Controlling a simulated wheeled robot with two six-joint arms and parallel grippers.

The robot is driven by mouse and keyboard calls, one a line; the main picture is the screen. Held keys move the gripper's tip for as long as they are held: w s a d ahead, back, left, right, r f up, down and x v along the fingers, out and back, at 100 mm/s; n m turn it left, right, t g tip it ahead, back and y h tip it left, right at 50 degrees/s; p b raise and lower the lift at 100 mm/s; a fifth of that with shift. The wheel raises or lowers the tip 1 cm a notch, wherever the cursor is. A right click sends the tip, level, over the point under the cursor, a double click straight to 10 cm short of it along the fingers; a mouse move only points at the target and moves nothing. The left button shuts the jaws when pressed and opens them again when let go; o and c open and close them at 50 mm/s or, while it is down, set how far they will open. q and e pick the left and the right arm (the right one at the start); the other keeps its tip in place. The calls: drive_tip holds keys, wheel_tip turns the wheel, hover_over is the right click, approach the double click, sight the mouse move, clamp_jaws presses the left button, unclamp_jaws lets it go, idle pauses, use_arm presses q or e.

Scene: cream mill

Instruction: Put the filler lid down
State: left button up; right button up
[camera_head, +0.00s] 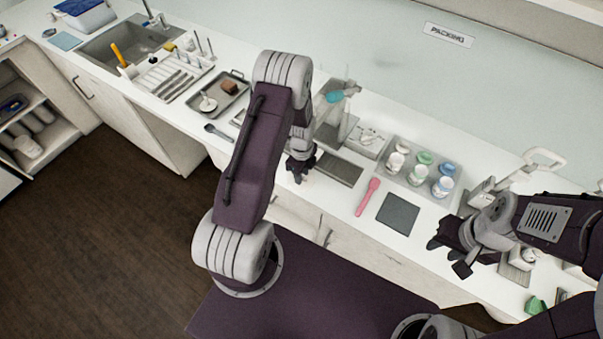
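My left gripper (300,172) points down just above the counter front, left of a grey stand (340,168) with a clear upper part and a teal piece (335,97). Its fingers are small, dark and partly covered by my own arm. I cannot tell whether they are shut or hold anything. My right gripper (450,256) is over the counter's front edge at the right, its dark fingers spread, with nothing seen between them. I cannot pick out the filler lid with certainty.
A tray of jars (408,185) with white, green and blue tops stands at the back. A pink spatula (368,197) and a dark square mat (398,214) lie before it. A metal tray (229,100), dish rack (172,79) and sink (125,45) are at the left.

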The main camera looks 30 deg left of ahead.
use_arm(q)
drive_tip(key=shift+r, duration=0.25)
drive_tip(key=shift+w+r, duration=0.1)
drive_tip(key=shift+r, duration=0.25)
wheel_tip(320, 180, up, 11)
drive_tip(key=b, duration=0.2)
drive_tip(key=s+d+r+n, duration=0.2)
drive_tip(key=s+n, duration=0.4)
drive_tip(key=n, duration=0.3)
drive_tip(key=s+d+r+n+t, duration=0.1)
drive_tip(key=s+d+r+n, duration=0.2)
drive_tip(key=n, duration=0.7)
drive_tip(key=s+d, duration=0.2)
drive_tip(key=s, duration=0.2)
drive_tip(key=shift+d, duration=0.15)
drive_tip(key=shift+w, duration=0.1)
